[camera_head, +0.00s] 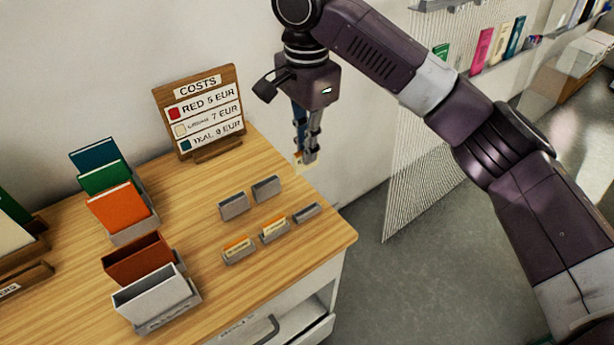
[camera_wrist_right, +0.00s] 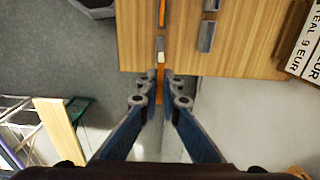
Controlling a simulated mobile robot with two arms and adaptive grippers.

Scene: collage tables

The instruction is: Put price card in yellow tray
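My right gripper (camera_head: 308,158) points down above the table's back right edge. It seems shut on a thin price card (camera_head: 298,160) with orange and cream on it, mostly hidden by the fingers. In the right wrist view the fingertips (camera_wrist_right: 160,98) close around the card (camera_wrist_right: 160,88), seen edge-on. Two more price cards with orange tops (camera_head: 237,247) (camera_head: 273,227) stand in small grey holders on the table. Other small grey holders (camera_head: 233,206) (camera_head: 267,188) (camera_head: 307,212) look empty. I see no clearly yellow tray. My left gripper is out of view.
The wooden table (camera_head: 190,250) carries a COSTS sign (camera_head: 200,112) at the back. Grey racks hold teal, green and orange books (camera_head: 120,207). A white box (camera_head: 152,295) and a brown box (camera_head: 138,258) stand in front. A wire mesh (camera_head: 425,160) hangs right of the table.

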